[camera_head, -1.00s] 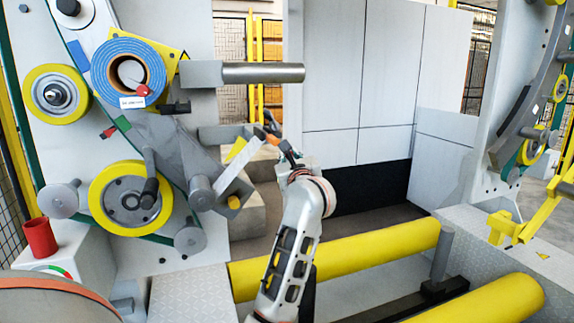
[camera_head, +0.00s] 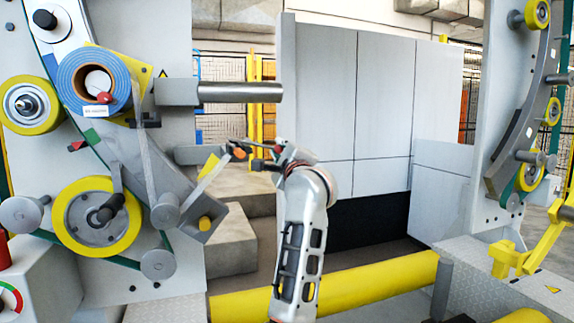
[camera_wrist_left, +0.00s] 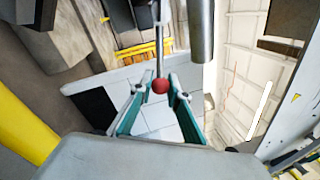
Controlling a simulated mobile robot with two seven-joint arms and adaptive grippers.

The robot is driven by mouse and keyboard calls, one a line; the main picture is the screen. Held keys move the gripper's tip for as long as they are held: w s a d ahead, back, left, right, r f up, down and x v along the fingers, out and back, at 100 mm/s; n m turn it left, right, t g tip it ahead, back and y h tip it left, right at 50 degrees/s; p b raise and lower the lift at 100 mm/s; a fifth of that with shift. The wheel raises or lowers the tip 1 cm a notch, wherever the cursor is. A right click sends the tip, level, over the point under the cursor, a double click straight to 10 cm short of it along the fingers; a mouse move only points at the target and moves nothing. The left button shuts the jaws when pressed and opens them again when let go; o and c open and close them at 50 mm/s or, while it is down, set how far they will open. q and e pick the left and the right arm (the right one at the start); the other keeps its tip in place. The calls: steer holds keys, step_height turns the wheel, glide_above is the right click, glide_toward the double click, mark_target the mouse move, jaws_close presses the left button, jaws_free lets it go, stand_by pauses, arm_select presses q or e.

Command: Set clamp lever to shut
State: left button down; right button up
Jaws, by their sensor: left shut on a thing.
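The clamp lever shows in the left wrist view as a thin grey rod ending in a red ball knob (camera_wrist_left: 160,86). My left gripper (camera_wrist_left: 160,95) has its teal fingers around this knob, one on each side, and is shut on it. In the head view my left gripper (camera_head: 243,152) points left, at the outer end of a grey clamp bar (camera_head: 195,155) below the metal shaft. The knob is small there and mostly covered by the fingers. My right gripper is in neither view.
A thick metal shaft (camera_head: 240,92) sticks out above my gripper. A blue film roll (camera_head: 75,88) and yellow rollers (camera_head: 97,217) are on the machine at left. A yellow bar (camera_head: 380,282) runs below my arm. Grey panels (camera_head: 380,95) stand behind.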

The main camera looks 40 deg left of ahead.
arm_select(q)
steer(key=shift+w+d+r+n, duration=0.1)
steer(key=shift+w+r+n, duration=0.15)
steer(key=shift+n, duration=0.55)
steer(key=shift+r+n+g+b, duration=0.3)
steer(key=shift+r+n+b, duration=0.1)
steer(key=shift+r+n, duration=0.1)
steer(key=shift+s+r+n, duration=0.1)
steer(key=shift+r+n, duration=0.1)
steer(key=shift+n, duration=0.1)
steer(key=shift+r, duration=0.1)
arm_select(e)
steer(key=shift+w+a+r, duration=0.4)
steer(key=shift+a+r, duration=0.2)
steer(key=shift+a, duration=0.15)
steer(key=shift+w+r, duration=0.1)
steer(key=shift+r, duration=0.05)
arm_select(q)
steer(key=c, duration=1.9)
jaws_free()
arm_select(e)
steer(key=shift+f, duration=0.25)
